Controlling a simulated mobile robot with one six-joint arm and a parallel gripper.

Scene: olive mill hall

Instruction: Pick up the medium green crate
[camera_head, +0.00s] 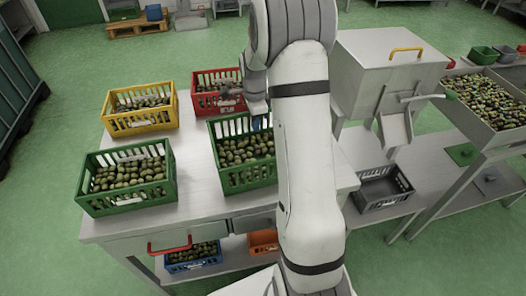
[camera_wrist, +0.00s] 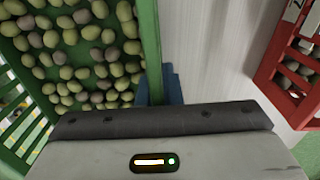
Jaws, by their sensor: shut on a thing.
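Two green crates full of olives are on the grey table: a left one (camera_head: 125,203) near the front left corner, and a right one (camera_head: 250,180) near the middle. They look close in size. My gripper (camera_head: 262,122) is at the right green crate's far right rim, partly hidden by my arm. In the wrist view, blue fingertips (camera_wrist: 158,86) are closed on the wall of this crate (camera_wrist: 149,35). Olives fill it left of that wall. The crate looks level; I cannot tell whether its base touches the table.
A red crate (camera_head: 218,104) stands close behind the held crate, a yellow crate (camera_head: 142,120) behind the left one. A grey mill machine (camera_head: 385,75) and an empty dark crate (camera_head: 382,190) are at right. Bare tabletop (camera_head: 190,160) lies between the green crates.

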